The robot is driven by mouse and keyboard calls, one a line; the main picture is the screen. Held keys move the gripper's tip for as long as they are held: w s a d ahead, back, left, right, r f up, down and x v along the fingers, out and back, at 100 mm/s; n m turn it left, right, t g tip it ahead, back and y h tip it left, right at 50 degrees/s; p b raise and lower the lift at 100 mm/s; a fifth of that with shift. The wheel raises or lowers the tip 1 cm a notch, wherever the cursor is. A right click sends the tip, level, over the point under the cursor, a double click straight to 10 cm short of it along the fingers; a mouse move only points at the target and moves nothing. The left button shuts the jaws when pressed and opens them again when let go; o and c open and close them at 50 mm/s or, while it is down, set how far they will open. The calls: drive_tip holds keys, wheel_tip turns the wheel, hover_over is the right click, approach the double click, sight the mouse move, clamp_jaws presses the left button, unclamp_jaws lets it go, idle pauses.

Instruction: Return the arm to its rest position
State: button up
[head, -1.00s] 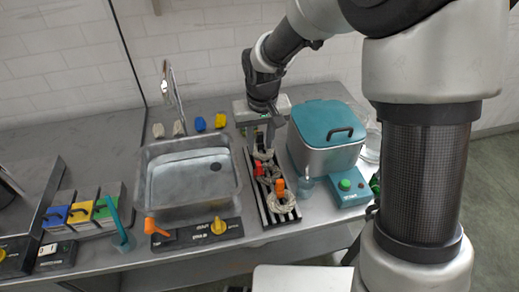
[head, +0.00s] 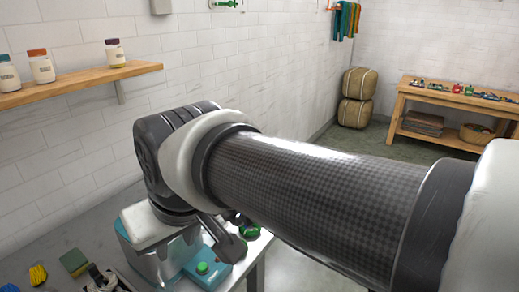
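In the head view my arm (head: 310,190) reaches from the right edge across the middle to a dark joint (head: 165,150) on the left.
A teal box with a green button (head: 203,268) sits by the counter's right end. A yellow block (head: 38,274) and a green one (head: 73,262) lie at lower left. A wooden shelf (head: 80,84) holds jars. A workbench (head: 455,97) and stacked bales (head: 357,98) stand far back.

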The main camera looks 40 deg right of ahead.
drive_tip(key=shift+s+d, duration=0.2)
drive_tip(key=shift+s, duration=0.55)
wheel_tip(320, 180, up, 4)
drive_tip(key=p, duration=0.4)
drive_tip(key=shift+r, duration=0.15)
